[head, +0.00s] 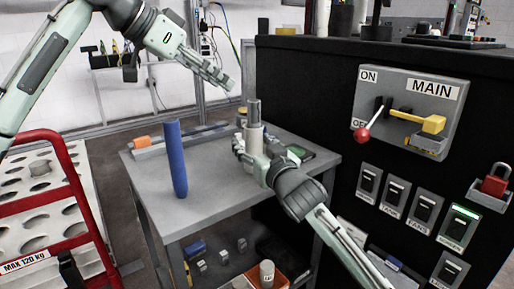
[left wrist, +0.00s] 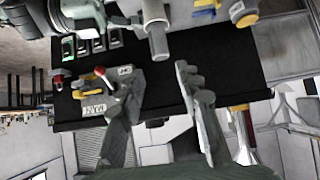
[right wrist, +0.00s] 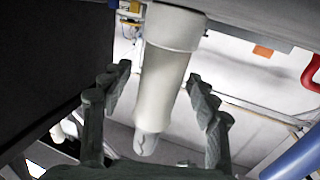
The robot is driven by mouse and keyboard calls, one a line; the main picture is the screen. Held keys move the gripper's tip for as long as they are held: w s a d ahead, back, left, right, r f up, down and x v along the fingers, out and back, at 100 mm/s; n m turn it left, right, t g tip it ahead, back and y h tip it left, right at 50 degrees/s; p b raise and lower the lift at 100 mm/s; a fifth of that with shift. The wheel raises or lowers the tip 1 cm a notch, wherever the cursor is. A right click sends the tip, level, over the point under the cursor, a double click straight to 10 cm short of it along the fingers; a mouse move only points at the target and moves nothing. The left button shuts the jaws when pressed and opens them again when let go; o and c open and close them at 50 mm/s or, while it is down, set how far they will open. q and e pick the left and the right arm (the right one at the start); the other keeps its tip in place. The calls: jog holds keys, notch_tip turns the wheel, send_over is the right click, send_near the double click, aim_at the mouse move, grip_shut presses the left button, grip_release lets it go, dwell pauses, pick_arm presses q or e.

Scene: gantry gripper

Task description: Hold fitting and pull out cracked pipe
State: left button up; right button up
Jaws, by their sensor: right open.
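The pale fitting (head: 254,137) stands upright on the grey table, with the narrower grey cracked pipe (head: 253,110) rising from its top. In the right wrist view the fitting (right wrist: 165,80) lies between the open fingers of my right gripper (right wrist: 155,110), with visible gaps; a crack line marks the pipe end (right wrist: 147,143). In the head view my right gripper (head: 254,155) is at the fitting's side. My left gripper (head: 232,82) is open and empty, above and left of the pipe. In the left wrist view the pipe (left wrist: 158,45) is beyond its fingers (left wrist: 160,95).
A blue pipe (head: 175,160) stands upright on the table (head: 215,195), left of the fitting. A black cabinet with a MAIN switch panel (head: 410,110) rises close on the right. A red-framed cart (head: 75,190) stands left. The table's front is mostly clear.

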aim_at(257, 104)
jog(key=c, duration=1.1)
pick_arm(q)
jog(key=shift+o, duration=0.5)
pick_arm(e)
jog(key=shift+c, duration=0.8)
pick_arm(q)
jog(key=shift+o, duration=1.3)
jog(key=shift+w+d+f, duration=0.1)
jog(key=shift+o, duration=0.2)
jog(key=w+d+f+t+y, duration=0.2)
jog(key=w+d, duration=0.1)
jog(key=d, duration=0.2)
jog(key=shift+w+t+y, duration=0.3)
jog(key=shift+w+t, duration=0.1)
jog(key=d+n+t+y, duration=0.1)
jog(key=d, duration=0.1)
jog(key=w+d+n+t+y, duration=0.1)
jog(key=d+t+y, duration=0.1)
jog(key=shift+w+n, duration=0.2)
jog(key=shift+n, duration=0.2)
jog(key=s+d+n+y, duration=0.3)
jog(key=s+n+y, duration=0.6)
jog(key=n, duration=0.4)
jog(key=x, duration=1.1)
jog(key=shift+w+f, duration=0.15)
jog(key=shift+f, duration=0.4)
